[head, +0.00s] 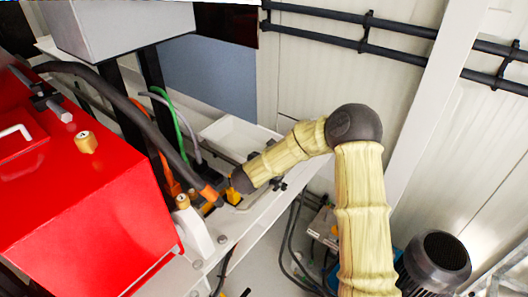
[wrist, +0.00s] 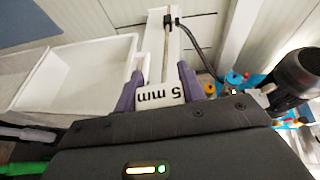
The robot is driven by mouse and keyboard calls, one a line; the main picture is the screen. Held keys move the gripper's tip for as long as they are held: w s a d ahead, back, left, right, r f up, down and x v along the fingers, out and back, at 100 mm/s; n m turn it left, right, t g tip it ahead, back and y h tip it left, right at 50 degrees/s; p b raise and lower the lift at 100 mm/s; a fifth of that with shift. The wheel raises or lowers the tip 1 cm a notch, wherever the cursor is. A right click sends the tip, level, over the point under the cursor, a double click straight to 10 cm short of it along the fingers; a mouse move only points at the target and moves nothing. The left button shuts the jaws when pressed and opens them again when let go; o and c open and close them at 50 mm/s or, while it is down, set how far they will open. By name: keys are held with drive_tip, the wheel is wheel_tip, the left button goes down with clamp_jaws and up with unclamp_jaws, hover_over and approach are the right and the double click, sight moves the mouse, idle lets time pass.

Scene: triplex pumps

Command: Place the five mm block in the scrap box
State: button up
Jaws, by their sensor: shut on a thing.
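The five mm block (wrist: 158,94) is a white block with black "5 mm" lettering, upside down in the wrist view. My gripper (wrist: 156,88) is shut on it, with one purple finger on each side. In the head view my gripper (head: 236,190) is at the end of the yellow-sleeved arm, low over the white bench, and the block cannot be made out there. An open white box (wrist: 75,75), likely the scrap box, stands to the left of the block in the wrist view and looks empty. It also shows behind my gripper in the head view (head: 240,133).
A red machine (head: 85,200) fills the left of the head view. A black hose (head: 135,112) and green and orange cables run close to my gripper. A dark motor (head: 437,262) and loose cables lie below right. White panelled wall stands behind.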

drive_tip(key=s+d+f+n+t+y+b, duration=0.15)
drive_tip(key=d+f, duration=0.25)
drive_tip(key=f, duration=0.4)
drive_tip(key=s+d+f+n+y+b, duration=0.2)
drive_tip(key=s+d+f+b, duration=0.1)
drive_tip(key=f, duration=0.6)
drive_tip(key=s+f+n+y+b, duration=0.2)
drive_tip(key=s+f+y+b, duration=0.1)
drive_tip(key=s+f, duration=0.4)
drive_tip(key=shift+s+d+f+n+t, duration=0.15)
drive_tip(key=shift+s+f+n+t, duration=0.25)
drive_tip(key=shift+f, duration=0.3)
drive_tip(key=shift+d+y, duration=0.1)
drive_tip(key=shift+y, duration=0.15)
